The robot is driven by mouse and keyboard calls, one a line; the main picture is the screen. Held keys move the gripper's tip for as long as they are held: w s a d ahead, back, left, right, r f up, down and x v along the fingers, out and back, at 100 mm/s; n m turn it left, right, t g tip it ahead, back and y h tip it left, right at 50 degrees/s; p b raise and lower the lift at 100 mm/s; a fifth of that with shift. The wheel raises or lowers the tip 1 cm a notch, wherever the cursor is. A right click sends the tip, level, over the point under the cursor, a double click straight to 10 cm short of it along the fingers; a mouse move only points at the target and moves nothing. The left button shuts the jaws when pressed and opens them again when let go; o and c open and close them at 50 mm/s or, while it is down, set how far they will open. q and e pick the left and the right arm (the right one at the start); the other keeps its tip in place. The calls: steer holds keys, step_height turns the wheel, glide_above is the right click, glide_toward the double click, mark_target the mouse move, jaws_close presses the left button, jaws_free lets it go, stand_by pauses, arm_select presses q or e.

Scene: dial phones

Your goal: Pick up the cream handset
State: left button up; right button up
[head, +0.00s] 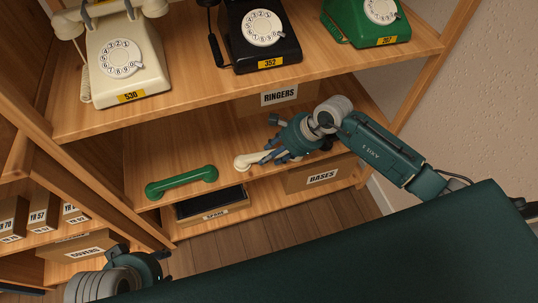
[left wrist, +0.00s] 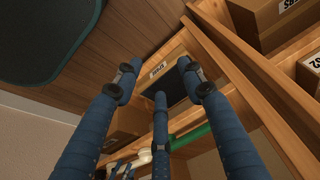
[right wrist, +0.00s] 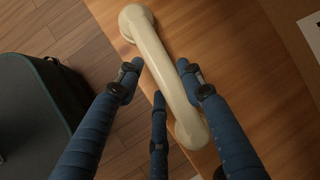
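A loose cream handset (head: 246,161) lies on the middle shelf board near its front edge. In the right wrist view the cream handset (right wrist: 160,65) runs diagonally between my right gripper's fingers. My right gripper (right wrist: 157,80) is open, with a finger on each side of the handset's grip and the third finger beside it; contact cannot be told. In the head view my right gripper (head: 272,152) covers the handset's right end. My left gripper (head: 165,265) is low at the left, away from the handset. In the left wrist view its fingers (left wrist: 158,75) are spread and empty.
A green handset (head: 182,182) lies left of the cream one. Above stand a cream phone (head: 132,77) with its own handset, a black phone (head: 262,40) and a green phone (head: 365,20). A RINGERS box (head: 255,103) is behind; a BASES box (head: 300,180) and SPARE tray (head: 235,208) are below.

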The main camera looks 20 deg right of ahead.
steer(key=shift+c, duration=1.3)
steer(key=shift+r, duration=0.1)
